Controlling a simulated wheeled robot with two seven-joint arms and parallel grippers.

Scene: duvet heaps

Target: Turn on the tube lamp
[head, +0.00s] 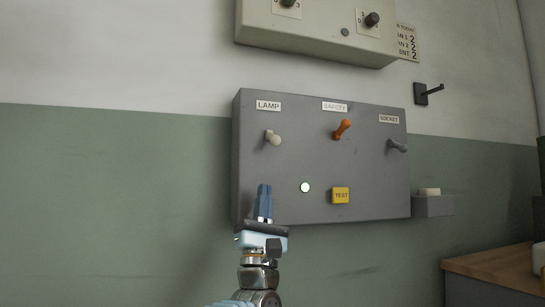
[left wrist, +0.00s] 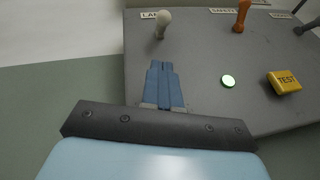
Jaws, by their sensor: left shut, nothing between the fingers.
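A grey switch box (head: 290,160) hangs on the wall. Its toggle under the LAMP label (head: 268,105) is a cream-coloured lever (head: 273,138), which also shows in the left wrist view (left wrist: 164,20). To its right are an orange lever (head: 342,128) labelled SAFETY and a grey lever (head: 397,146) labelled SOCKET. My left gripper (head: 264,190) is shut and empty, its blue fingers pointing up, below the cream lever and apart from it. The gripper also shows in the left wrist view (left wrist: 164,68). No tube lamp shows. My right gripper is out of view.
A round green light (head: 305,187) glows on the box beside a yellow TEST button (head: 341,195). Above hangs a pale box (head: 318,33) with black knobs. At right are a black hook (head: 428,93), a small grey tray (head: 433,206) and a wooden-topped counter (head: 500,268).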

